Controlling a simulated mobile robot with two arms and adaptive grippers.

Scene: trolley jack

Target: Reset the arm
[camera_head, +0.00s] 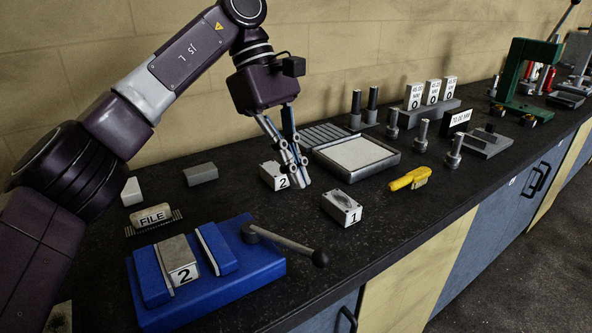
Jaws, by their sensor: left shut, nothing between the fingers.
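My left arm comes in from the left, and its gripper (294,166) hangs over the bench, fingers pointing down. The fingers are closed together with nothing between them. The fingertips are in front of a white block marked 2 (270,176) and hide part of it; I cannot tell whether they touch it. My right gripper is not in view.
A blue vise (262,268) with a lever holds a block marked 2 (182,262). A block marked 1 (342,207), a tray (357,153) and a yellow tool (409,179) lie to the right. A green press (524,75) stands at the far right. The bench front is mostly clear.

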